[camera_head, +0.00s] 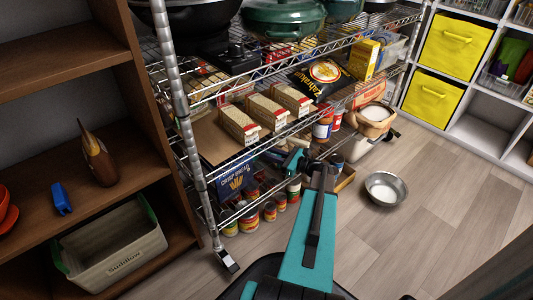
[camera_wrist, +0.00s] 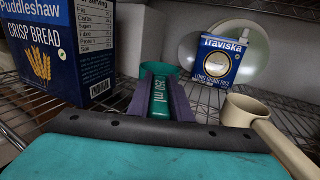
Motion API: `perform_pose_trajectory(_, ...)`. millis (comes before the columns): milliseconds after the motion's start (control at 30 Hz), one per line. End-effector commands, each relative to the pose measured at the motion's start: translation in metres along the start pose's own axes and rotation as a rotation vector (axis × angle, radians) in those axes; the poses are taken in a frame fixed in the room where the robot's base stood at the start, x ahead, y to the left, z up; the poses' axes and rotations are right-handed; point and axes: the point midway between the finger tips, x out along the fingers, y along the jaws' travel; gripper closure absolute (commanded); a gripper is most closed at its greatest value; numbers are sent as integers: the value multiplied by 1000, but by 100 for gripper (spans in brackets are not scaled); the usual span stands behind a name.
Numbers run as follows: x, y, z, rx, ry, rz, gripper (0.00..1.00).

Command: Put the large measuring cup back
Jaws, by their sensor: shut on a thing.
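The teal measuring cup (camera_wrist: 160,68), marked 250 ml on its handle, is in the middle of the wrist view. My gripper (camera_wrist: 162,98) is shut on its handle, with one finger on each side. The cup is inside the lower bay of the wire rack, over a wire shelf (camera_wrist: 205,98); I cannot tell whether it touches the wires. In the head view my gripper (camera_head: 304,166) reaches into the rack, and the cup (camera_head: 291,158) shows only in part beyond it.
A blue crisp bread box (camera_wrist: 38,55) stands close on the left; it also shows in the head view (camera_head: 236,186). A beige cup with a handle (camera_wrist: 240,110) is on the right. A rice box (camera_wrist: 219,60) and a pale round dish (camera_wrist: 255,45) stand behind. A metal bowl (camera_head: 385,188) is on the floor.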

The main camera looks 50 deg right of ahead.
Motion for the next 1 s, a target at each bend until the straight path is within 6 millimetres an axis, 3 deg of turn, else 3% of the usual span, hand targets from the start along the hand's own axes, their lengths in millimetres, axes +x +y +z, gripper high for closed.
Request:
perform_pose_trajectory(33, 0, 0, -1, 0, 0, 0, 78)
perform_pose_trajectory(133, 0, 0, 0, 0, 0, 0, 63)
perform_pose_trajectory(667, -1, 0, 4, 0, 0, 0, 63)
perform_pose_trajectory(1000, -44, -1, 5, 1, 0, -3, 63)
